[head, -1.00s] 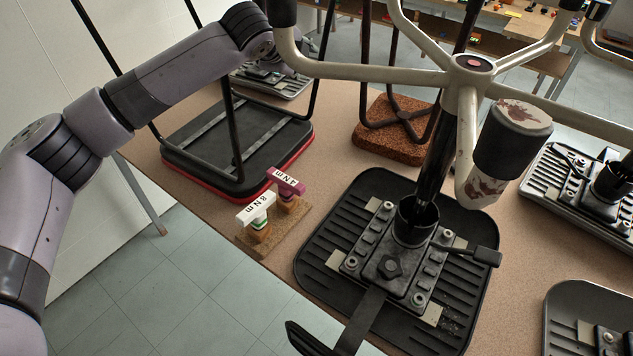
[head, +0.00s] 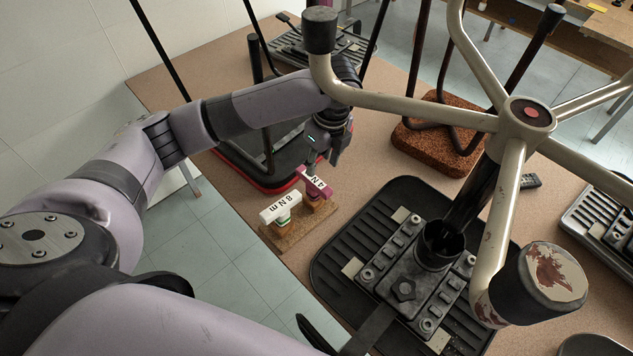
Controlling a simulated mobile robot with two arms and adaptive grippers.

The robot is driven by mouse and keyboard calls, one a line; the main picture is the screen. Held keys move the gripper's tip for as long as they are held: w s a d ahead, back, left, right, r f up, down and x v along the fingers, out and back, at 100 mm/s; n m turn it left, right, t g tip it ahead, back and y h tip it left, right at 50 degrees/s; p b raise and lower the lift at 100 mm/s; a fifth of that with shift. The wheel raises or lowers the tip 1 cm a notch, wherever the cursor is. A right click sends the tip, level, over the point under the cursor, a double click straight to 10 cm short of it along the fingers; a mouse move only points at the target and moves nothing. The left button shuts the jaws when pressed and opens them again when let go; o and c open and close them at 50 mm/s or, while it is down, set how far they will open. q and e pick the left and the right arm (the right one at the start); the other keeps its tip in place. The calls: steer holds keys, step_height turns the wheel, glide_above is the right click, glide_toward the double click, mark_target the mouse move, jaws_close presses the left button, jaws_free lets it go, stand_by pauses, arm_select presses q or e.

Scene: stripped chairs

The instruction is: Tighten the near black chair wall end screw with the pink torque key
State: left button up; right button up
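The pink torque key (head: 318,184) stands in a brown block (head: 291,231) beside a white key (head: 281,207) marked 8 Nm. My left gripper (head: 325,158) is right above the pink key, with its fingertips at or close to the key's handle. Whether they touch or grip it I cannot tell. The near black chair (head: 334,262) lies upturned on the table, its ridged seat underside up. A dark plate with round screw heads, one of them a corner screw (head: 367,274), is fixed on it. My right gripper is not in view.
The chair's pale five-armed base (head: 527,113) rises above the seat and covers much of the right. A brown speckled seat (head: 437,137) and a red-edged black chair (head: 255,170) stand behind. Bare table (head: 362,168) shows between the key block and the brown seat.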

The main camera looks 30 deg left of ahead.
mark_target(315, 180)
arm_select(q)
steer(key=f, duration=0.2)
steer(key=a+f, duration=0.1)
steer(key=f, duration=0.2)
steer(key=shift+w+a+p, duration=0.1)
steer(key=shift+p, duration=0.25)
steer(key=shift+f, duration=0.8)
steer(key=f+p, duration=0.1)
steer(key=a+f, duration=0.1)
steer(key=f, duration=0.1)
steer(key=shift+f+p, duration=0.3)
steer(key=shift+p, duration=0.1)
steer(key=shift+f, duration=0.5)
steer(key=shift+c, duration=0.5)
steer(key=shift+w, duration=0.1)
jaws_close()
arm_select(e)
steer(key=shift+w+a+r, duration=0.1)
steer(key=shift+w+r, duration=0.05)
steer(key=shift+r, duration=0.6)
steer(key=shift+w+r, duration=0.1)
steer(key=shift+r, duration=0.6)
